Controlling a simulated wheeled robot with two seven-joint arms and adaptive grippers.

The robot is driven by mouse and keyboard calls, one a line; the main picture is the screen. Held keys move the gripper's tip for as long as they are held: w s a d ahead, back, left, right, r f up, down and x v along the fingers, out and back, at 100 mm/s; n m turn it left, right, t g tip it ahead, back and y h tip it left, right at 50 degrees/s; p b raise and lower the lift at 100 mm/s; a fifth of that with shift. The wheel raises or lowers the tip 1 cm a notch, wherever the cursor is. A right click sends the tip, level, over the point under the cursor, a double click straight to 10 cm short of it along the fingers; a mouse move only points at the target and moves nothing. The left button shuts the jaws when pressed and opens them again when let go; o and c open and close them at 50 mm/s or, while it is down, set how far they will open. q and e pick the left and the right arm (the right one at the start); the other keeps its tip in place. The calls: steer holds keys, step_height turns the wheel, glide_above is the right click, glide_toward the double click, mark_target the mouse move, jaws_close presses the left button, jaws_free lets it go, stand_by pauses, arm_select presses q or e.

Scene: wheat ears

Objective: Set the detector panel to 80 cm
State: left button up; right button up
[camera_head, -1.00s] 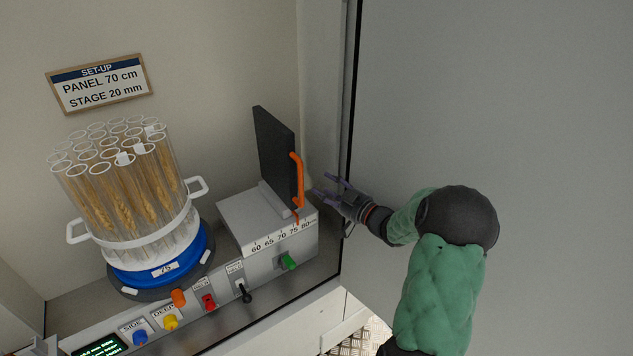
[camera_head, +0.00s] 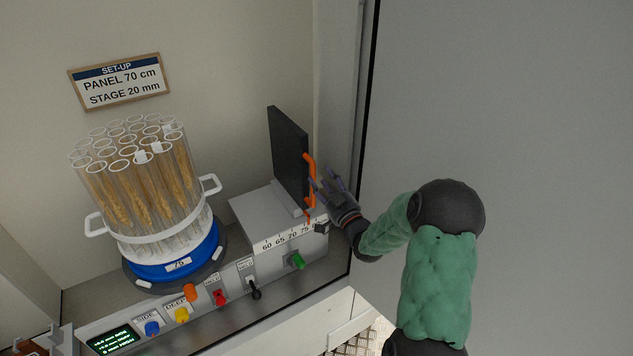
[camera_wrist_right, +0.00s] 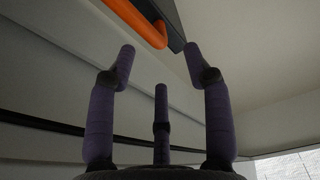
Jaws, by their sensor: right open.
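The detector panel (camera_head: 288,155) is a dark upright slab on a pale box (camera_head: 262,219) with a scale along its front edge; 60, 65, 70 and 75 are readable. An orange handle (camera_head: 310,180) is on the panel's right side, and an orange pointer below it stands near the 75 mark. My right gripper (camera_head: 327,180) is open, just right of the handle. In the right wrist view, its fingers (camera_wrist_right: 160,75) are spread and empty, with the orange handle (camera_wrist_right: 140,24) beyond them.
A rack of clear tubes with wheat ears (camera_head: 145,180) stands on a blue turntable (camera_head: 180,262) at left.

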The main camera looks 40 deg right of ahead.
steer(key=a+f+m+g+h+p, duration=0.3)
steer(key=a+f+m+g+h, duration=0.2)
steer(key=f+g+h, duration=0.15)
steer(key=shift+g+h, duration=0.35)
steer(key=shift+h, duration=0.2)
steer(key=x, duration=0.9)
steer(key=shift+w+d+r, duration=0.15)
steer(key=shift+d+r, duration=0.15)
steer(key=shift+d, duration=0.1)
jaws_close()
